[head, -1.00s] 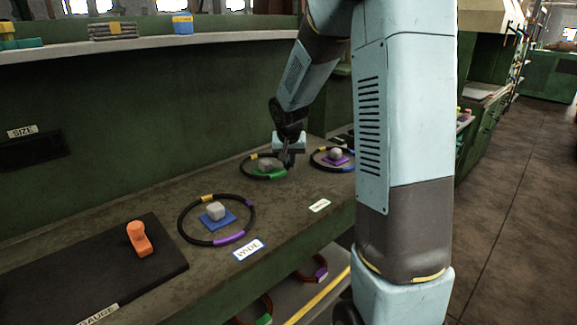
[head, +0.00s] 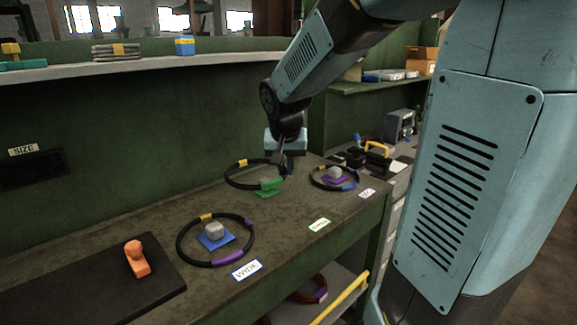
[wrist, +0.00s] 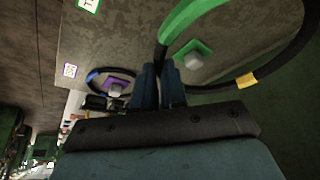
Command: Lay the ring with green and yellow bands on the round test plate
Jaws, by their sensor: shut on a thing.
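The ring with green and yellow bands (head: 227,178) is black and hangs a little above the bench at its green peg base. My gripper (head: 284,163) is shut on its black part at the far right side. In the wrist view, the ring (wrist: 302,45) passes between the fingers of my gripper (wrist: 158,72), with its green band (wrist: 192,15) and yellow band (wrist: 247,80) showing. The green base with a grey peg (wrist: 193,60) lies below and inside the ring's outline there. I cannot make out the round test plate in any view.
Another ring (head: 314,182) lies around a purple base close to my gripper. A black mat (head: 75,290) with an orange object (head: 136,260) is at left. A shelf (head: 150,57) runs behind.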

